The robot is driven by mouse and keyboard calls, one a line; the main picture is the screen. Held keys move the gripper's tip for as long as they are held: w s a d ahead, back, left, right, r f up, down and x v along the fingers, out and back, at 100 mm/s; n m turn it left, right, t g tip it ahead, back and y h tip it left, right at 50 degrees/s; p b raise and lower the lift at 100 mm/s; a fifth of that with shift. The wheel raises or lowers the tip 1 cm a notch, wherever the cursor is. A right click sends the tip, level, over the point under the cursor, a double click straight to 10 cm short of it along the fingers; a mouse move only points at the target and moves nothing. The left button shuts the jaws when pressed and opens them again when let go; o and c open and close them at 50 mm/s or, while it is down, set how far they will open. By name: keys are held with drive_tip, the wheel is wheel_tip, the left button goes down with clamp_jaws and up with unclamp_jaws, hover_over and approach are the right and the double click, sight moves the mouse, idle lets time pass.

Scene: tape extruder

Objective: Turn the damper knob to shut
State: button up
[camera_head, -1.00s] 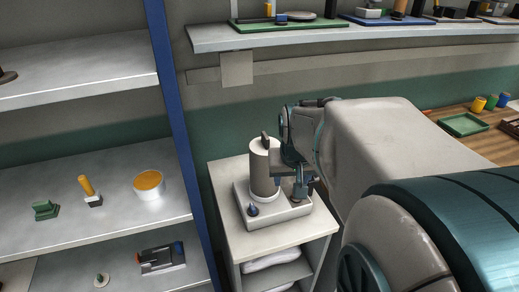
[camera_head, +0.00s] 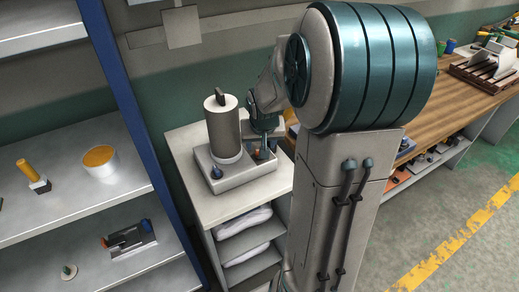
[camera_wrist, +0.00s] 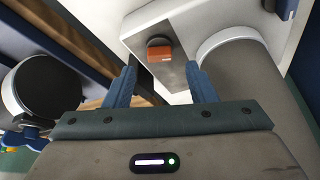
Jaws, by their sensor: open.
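The extruder is a pale grey box base (camera_head: 235,177) with an upright grey cylinder (camera_head: 224,130) on it. A dark upright tab tops the cylinder, and a blue knob (camera_head: 217,171) sits at the base's front left. A small orange-topped dark knob (camera_head: 258,153) is on the base right of the cylinder; I cannot tell which control is the damper knob. My gripper (camera_head: 263,143) points down over that side. In the wrist view my gripper (camera_wrist: 160,80) is open, with the orange-topped knob (camera_wrist: 159,52) beyond the gap between its fingers. The cylinder (camera_wrist: 242,75) stands close to the right finger.
The extruder stands on a small white cabinet (camera_head: 185,145) with stacked white items inside. A shelf unit (camera_head: 60,205) with a blue post (camera_head: 125,90) is at left, holding several small objects. A wooden bench (camera_head: 440,110) is at right. Open floor lies at lower right.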

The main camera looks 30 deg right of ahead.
drive_tip(key=shift+b+x, duration=0.4)
drive_tip(key=shift+x, duration=1.6)
drive_tip(key=shift+c, duration=0.3)
drive_tip(key=c, duration=0.9)
